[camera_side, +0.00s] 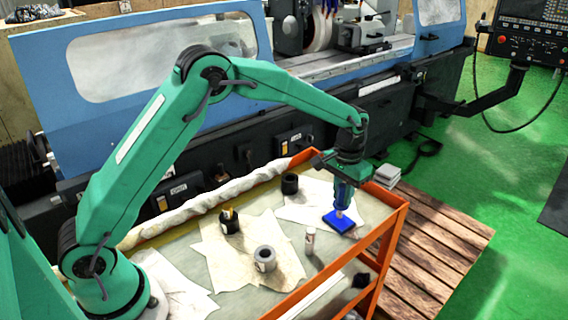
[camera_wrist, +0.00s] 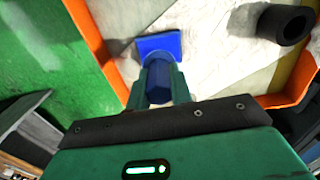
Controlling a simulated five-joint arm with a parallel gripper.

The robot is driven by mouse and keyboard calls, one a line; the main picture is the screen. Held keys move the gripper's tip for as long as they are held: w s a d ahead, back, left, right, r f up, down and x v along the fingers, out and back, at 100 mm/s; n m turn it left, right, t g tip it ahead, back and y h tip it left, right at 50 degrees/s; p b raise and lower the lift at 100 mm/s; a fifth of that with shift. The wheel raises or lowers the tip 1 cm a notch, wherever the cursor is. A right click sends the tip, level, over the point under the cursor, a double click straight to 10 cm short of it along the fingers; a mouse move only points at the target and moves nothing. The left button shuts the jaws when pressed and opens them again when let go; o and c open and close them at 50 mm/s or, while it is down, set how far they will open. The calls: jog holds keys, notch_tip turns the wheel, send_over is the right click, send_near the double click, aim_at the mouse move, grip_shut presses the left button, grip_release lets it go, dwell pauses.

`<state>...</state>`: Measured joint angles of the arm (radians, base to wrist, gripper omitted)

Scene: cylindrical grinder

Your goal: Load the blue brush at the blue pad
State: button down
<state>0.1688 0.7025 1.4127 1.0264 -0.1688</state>
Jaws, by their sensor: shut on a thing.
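The blue pad (camera_side: 332,224) lies on the cart's top near its right end; it also shows in the wrist view (camera_wrist: 152,43), just beyond my fingers. My gripper (camera_side: 342,191) is directly above the pad, pointing down. It is shut on the blue brush (camera_wrist: 158,85), whose dark blue body sits between the two fingers. In the side view the brush (camera_side: 341,201) hangs about upright, with its pale tip down at the pad. I cannot tell whether the tip touches the pad. The tip is hidden in the wrist view.
The orange-edged cart (camera_side: 386,232) holds paper sheets, a black cylinder (camera_side: 289,184), a black cup (camera_side: 229,225) with yellowish contents, a grey hollow cylinder (camera_side: 265,262) and a small white bottle (camera_side: 310,242). The blue grinder (camera_side: 150,72) stands behind. A wooden pallet (camera_side: 440,240) lies right.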

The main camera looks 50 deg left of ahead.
jog(key=shift+f, duration=0.65)
dwell(2.0)
jog(key=shift+r, duration=0.1)
jog(key=shift+r, duration=3.55)
jog(key=shift+s+a+r, duration=0.2)
jog(key=shift+s+a, duration=0.05)
jog(key=shift+a, duration=0.05)
jog(key=s+a+r, duration=0.5)
jog(key=s+a, duration=0.3)
jog(key=s, duration=0.5)
jog(key=shift+a, duration=0.3)
